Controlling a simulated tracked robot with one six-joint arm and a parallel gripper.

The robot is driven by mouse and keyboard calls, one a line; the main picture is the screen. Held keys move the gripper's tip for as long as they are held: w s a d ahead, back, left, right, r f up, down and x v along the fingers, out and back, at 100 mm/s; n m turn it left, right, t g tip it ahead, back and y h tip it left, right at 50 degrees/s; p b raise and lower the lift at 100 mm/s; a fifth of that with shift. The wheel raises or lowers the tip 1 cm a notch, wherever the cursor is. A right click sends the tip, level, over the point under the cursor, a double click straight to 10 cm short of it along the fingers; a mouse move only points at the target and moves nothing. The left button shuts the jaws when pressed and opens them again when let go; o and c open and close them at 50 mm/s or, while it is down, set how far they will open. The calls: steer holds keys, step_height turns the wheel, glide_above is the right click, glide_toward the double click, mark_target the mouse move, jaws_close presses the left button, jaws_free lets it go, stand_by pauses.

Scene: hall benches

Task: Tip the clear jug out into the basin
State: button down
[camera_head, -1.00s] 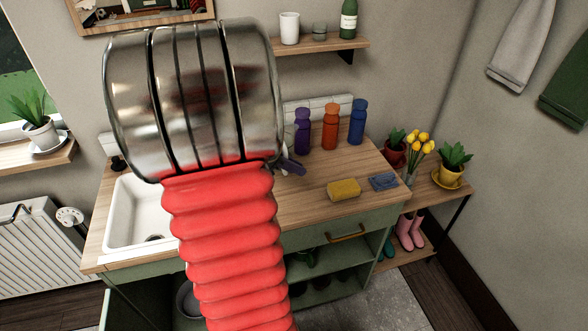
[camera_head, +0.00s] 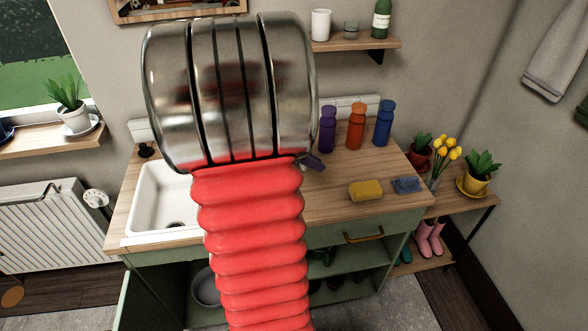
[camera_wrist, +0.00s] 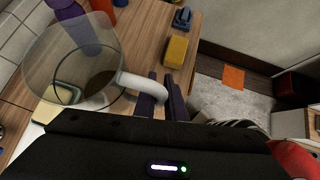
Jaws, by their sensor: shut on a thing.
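The white basin (camera_head: 158,205) is set in the left of the wooden counter, with a dark drain at its bottom. In the wrist view the clear jug (camera_wrist: 62,52) has a pale handle (camera_wrist: 140,84), and a brown patch shows in its lower part. My gripper (camera_wrist: 160,92) is shut on that handle with its dark purple fingers. The jug is above the counter, but its height is unclear. In the head view my arm hides the jug and most of my gripper; only a purple finger bit (camera_head: 313,162) shows.
Purple (camera_head: 327,129), orange (camera_head: 356,127) and blue (camera_head: 384,123) bottles stand at the counter's back. A yellow sponge (camera_head: 366,191) and a blue item (camera_head: 407,185) lie at its right. Potted plants (camera_head: 476,178) stand further right. A wall shelf (camera_head: 355,43) is above.

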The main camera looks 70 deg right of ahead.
steer(key=w+a+n+t+h, duration=0.1)
steer(key=w+a+n+t, duration=0.25)
steer(key=w, duration=0.75)
steer(key=w+a+n+t+h, duration=0.1)
steer(key=w+a+n+t, duration=0.3)
steer(key=w, duration=0.6)
steer(key=w+a+n+t+h, duration=0.15)
steer(key=w+a+n, duration=0.4)
steer(key=w, duration=0.55)
steer(key=w+a+n+t+y, duration=0.2)
steer(key=w+a+n, duration=0.1)
steer(key=a, duration=0.8)
steer(key=w+a+f+n+t+y, duration=0.1)
steer(key=w+a+n, duration=0.3)
steer(key=a, duration=0.8)
steer(key=w+a+f+n+t+y, duration=0.1)
steer(key=w+a+n+t+y, duration=0.2)
steer(key=w+a, duration=0.3)
steer(key=a+n+y, duration=0.1)
steer(key=a, duration=0.4)
steer(key=shift+w+a+f, duration=0.2)
steer(key=shift+w+a, duration=0.15)
